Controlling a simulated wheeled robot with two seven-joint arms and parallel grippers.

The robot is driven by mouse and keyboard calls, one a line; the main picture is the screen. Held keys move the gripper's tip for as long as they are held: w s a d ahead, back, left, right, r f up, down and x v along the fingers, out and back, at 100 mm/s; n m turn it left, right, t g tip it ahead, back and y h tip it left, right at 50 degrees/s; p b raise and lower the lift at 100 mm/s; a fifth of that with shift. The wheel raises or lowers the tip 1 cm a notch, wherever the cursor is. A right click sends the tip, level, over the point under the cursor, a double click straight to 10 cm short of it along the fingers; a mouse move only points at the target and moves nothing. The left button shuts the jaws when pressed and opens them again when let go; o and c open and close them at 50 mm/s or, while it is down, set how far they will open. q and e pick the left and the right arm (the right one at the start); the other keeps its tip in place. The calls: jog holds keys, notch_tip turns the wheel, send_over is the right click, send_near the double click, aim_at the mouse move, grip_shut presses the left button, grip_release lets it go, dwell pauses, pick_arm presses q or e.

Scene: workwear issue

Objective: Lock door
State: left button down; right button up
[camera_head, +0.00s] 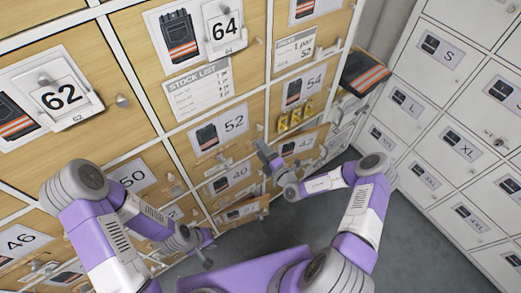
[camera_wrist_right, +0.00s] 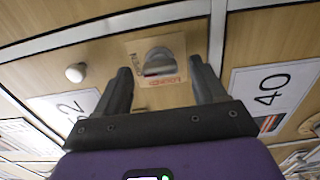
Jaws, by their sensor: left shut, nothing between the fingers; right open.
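In the right wrist view, a silver turn knob (camera_wrist_right: 160,62) sits on a pale orange lock plate with lettering, on a wooden door. My right gripper (camera_wrist_right: 160,78) is open, with one finger on each side of the knob in the picture; contact cannot be told. A label ending in 2 (camera_wrist_right: 68,108) is partly hidden behind a finger. In the head view my right gripper (camera_head: 267,155) is beside the door labelled 42 (camera_head: 299,143), and the lock is hidden there. My left gripper (camera_head: 206,252) is shut and empty, low in front of the lockers.
A white round knob (camera_wrist_right: 75,72) is left of the lock, and the 40 label (camera_wrist_right: 270,92) is across a pale post. White lockers (camera_head: 450,110) stand right. Grey floor (camera_head: 400,235) is clear.

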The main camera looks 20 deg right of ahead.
jog(key=shift+w+a, duration=0.25)
jog(key=shift+w, duration=0.3)
jog(key=c, duration=1.1)
jog(key=shift+o, duration=0.2)
